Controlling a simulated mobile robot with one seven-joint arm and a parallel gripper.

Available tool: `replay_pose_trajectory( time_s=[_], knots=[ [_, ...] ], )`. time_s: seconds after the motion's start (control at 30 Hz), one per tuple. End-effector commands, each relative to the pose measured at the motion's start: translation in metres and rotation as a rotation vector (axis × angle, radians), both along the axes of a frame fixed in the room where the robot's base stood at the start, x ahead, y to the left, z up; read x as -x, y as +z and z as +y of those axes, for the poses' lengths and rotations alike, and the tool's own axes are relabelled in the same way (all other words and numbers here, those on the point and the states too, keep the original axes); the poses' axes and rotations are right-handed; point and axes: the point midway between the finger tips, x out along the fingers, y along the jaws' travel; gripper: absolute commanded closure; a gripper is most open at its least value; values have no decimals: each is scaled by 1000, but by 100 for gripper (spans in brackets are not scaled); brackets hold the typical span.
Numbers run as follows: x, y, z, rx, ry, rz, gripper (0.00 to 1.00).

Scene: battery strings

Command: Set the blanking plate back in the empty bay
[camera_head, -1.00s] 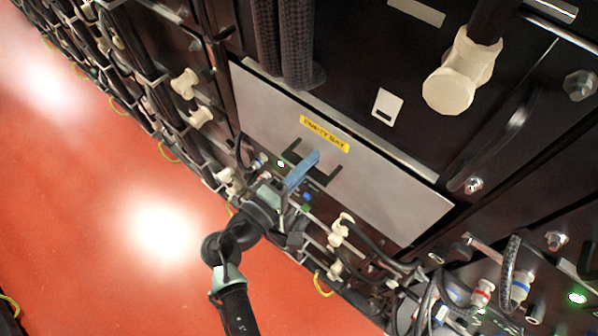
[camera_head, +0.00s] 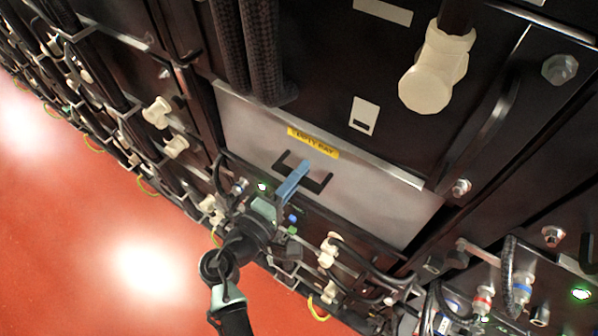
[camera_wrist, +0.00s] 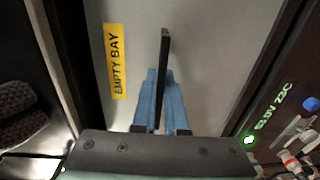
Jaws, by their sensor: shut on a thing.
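The blanking plate (camera_head: 375,205) is a flat grey panel with a yellow "EMPTY BAY" label and a black bar handle (camera_head: 318,186). In the head view it sits within the bay opening between the dark modules, close to level with their fronts; its exact depth is hard to tell. My gripper (camera_head: 296,180) has blue fingers shut on the handle. The wrist view shows the blue fingers (camera_wrist: 162,100) on both sides of the black handle (camera_wrist: 164,75), with the plate (camera_wrist: 215,50) filling the background. The bay's inside is hidden behind the plate.
Braided black cables (camera_head: 262,60) hang just above the plate's upper left. A cream connector (camera_head: 432,75) juts out at upper right. Cream plugs (camera_head: 328,250) and cables lie below the plate. A green light (camera_wrist: 249,140) shows beside the gripper. The red floor (camera_head: 90,230) is clear.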

Motion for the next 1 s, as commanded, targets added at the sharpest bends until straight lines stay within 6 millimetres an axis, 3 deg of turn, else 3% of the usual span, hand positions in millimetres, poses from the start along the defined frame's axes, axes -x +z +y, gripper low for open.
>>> replay_pose_trajectory(
  time_s=[0.8,0.83,1.0],
  knots=[
    [-1,1,0,-9,0,7,100],
    [-1,0,0,-7,0,7,85],
    [0,-2,0,-8,0,9,55]
  ],
)
